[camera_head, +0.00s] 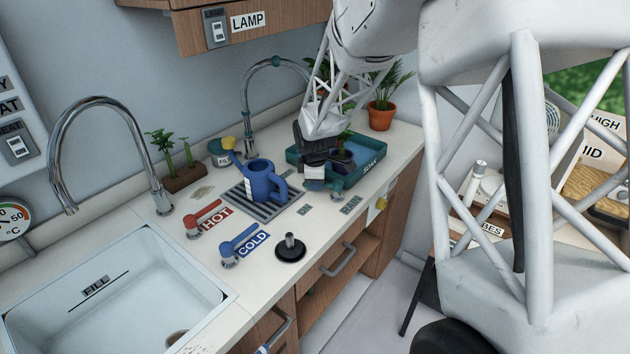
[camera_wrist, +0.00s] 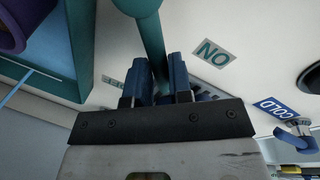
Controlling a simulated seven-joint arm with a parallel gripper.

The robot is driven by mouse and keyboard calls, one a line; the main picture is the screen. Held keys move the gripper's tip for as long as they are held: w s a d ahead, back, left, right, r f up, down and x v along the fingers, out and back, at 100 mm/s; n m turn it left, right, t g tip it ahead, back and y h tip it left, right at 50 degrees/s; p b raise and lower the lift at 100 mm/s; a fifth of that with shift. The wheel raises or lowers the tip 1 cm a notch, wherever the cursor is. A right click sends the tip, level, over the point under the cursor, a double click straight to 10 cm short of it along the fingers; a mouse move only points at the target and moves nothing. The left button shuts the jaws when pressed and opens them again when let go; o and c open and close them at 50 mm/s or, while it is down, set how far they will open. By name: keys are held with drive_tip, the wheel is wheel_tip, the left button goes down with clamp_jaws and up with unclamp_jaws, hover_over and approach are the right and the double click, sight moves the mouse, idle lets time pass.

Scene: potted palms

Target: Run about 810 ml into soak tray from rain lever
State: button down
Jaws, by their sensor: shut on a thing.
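The teal soak tray (camera_head: 372,172), lettered SOAK, stands at the back right of the counter; its rim also shows in the wrist view (camera_wrist: 84,45). The teal rain lever (camera_wrist: 150,38) runs between my fingers, and a bit of it shows in the head view (camera_head: 337,186). My gripper (camera_wrist: 162,76) is shut on the lever, in front of the tray in the head view (camera_head: 315,183). The RAIN label (camera_head: 351,204) and ON label (camera_head: 304,209) lie nearby. A purple pot (camera_wrist: 22,22) sits in the tray. The water level and any flow cannot be made out.
A blue watering can (camera_head: 262,182) stands on a drain grate left of my gripper. A teal-marked gooseneck tap (camera_head: 247,100) rises behind. The white sink (camera_head: 120,300) is at front left.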

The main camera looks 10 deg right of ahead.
drive_tip(key=c, duration=1)
unclamp_jaws()
drive_tip(key=shift+c, duration=0.2)
drive_tip(key=shift+r, duration=0.15)
wheel_tip(320, 180, up, 7)
drive_tip(key=s, duration=0.1)
drive_tip(key=shift+s+a+r, duration=0.15)
drive_tip(key=shift+s, duration=0.1)
